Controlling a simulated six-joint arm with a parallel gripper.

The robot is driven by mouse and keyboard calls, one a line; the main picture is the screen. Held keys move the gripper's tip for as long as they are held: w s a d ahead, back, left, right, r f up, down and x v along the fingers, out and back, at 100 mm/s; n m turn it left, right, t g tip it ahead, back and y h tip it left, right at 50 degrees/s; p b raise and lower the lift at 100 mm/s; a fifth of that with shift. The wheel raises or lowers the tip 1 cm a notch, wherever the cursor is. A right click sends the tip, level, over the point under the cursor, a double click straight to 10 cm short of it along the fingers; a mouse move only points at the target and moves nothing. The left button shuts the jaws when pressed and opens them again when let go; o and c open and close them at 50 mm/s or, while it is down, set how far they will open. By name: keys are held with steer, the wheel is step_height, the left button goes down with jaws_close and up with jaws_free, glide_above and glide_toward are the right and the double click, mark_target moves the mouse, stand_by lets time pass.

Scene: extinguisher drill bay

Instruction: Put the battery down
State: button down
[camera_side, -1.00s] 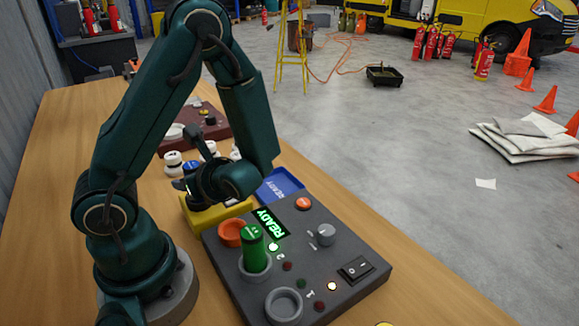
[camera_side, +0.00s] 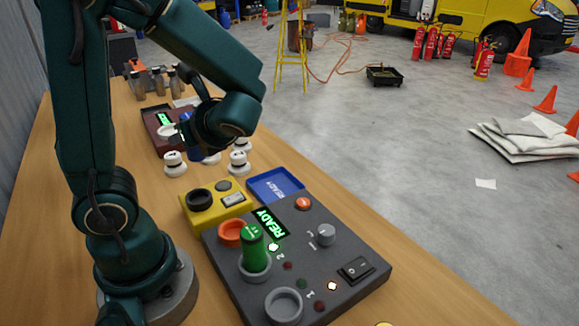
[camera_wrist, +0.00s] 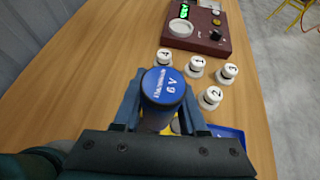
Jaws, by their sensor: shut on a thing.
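My gripper (camera_wrist: 160,110) is shut on a blue battery (camera_wrist: 163,88) marked 6 V, held upright by its sides. In the side view my gripper (camera_side: 193,140) is raised over the table, beyond the yellow box and near the white numbered pieces. The battery's blue top (camera_side: 186,117) just shows there; my gripper hides most of it. The yellow box (camera_side: 232,212) has a black round socket, which looks empty. The blue tray (camera_side: 290,181) marked READY is empty. On the grey panel (camera_side: 330,265), a green battery (camera_side: 252,250) stands in one ring; the front grey ring (camera_side: 284,306) is empty.
Several white numbered pieces (camera_wrist: 194,67) stand between the yellow box and a maroon panel (camera_wrist: 205,42) with a white ring and lit display. Several metal cylinders (camera_side: 158,82) stand at the far end. Wood left of the pieces (camera_wrist: 105,65) is clear.

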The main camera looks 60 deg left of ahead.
steer(key=w+a+f, duration=0.3)
steer(key=w+a, duration=0.3)
steer(key=a, duration=0.2)
steer(key=w+d+f, duration=0.2)
steer(key=w, duration=0.1)
steer(key=w+d+f, duration=0.2)
steer(key=w, duration=0.1)
steer(key=w+d+f, duration=0.2)
steer(key=w+f, duration=0.1)
steer(key=shift+w, duration=0.4)
steer(key=shift+f, duration=2)
steer(key=shift+f, duration=0.15)
steer(key=shift+c, duration=2.3)
jaws_free()
